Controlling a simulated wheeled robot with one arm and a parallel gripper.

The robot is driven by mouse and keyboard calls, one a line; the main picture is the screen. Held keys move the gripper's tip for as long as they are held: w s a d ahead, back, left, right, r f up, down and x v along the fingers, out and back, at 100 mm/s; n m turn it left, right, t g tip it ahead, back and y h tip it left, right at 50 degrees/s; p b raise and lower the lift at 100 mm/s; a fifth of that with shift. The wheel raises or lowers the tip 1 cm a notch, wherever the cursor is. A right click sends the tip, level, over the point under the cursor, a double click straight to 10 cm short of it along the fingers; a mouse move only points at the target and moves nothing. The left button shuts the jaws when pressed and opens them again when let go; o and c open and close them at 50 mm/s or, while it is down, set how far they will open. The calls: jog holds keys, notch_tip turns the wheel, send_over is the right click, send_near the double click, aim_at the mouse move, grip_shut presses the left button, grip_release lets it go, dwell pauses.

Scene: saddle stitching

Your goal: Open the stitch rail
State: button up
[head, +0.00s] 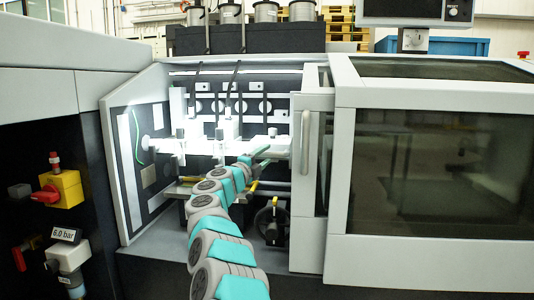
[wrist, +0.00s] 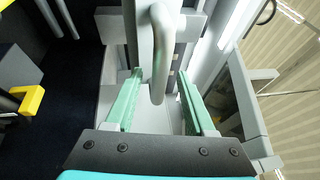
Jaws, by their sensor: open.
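My gripper (head: 257,155) is at the end of my arm inside the lit machine bay in the head view. In the wrist view my gripper (wrist: 160,90) is open, with its two green fingers apart. A grey rounded bar handle (wrist: 161,45) comes down between the fingers; I cannot tell whether either finger touches it. In the head view a pale horizontal rail (head: 270,142) runs across the bay at gripper height, partly hidden by my arm. I cannot tell for sure whether the handle belongs to this rail.
A large windowed cover (head: 430,160) stands at the right, with an upright door handle (head: 305,140) at its left edge. A black handwheel (head: 271,222) is below my gripper. A yellow box with a red switch (head: 61,190) is at the left.

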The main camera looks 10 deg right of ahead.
jog(key=shift+x, duration=0.9)
jog(key=shift+c, duration=0.4)
jog(key=shift+a, duration=0.1)
grip_shut()
dwell(0.4)
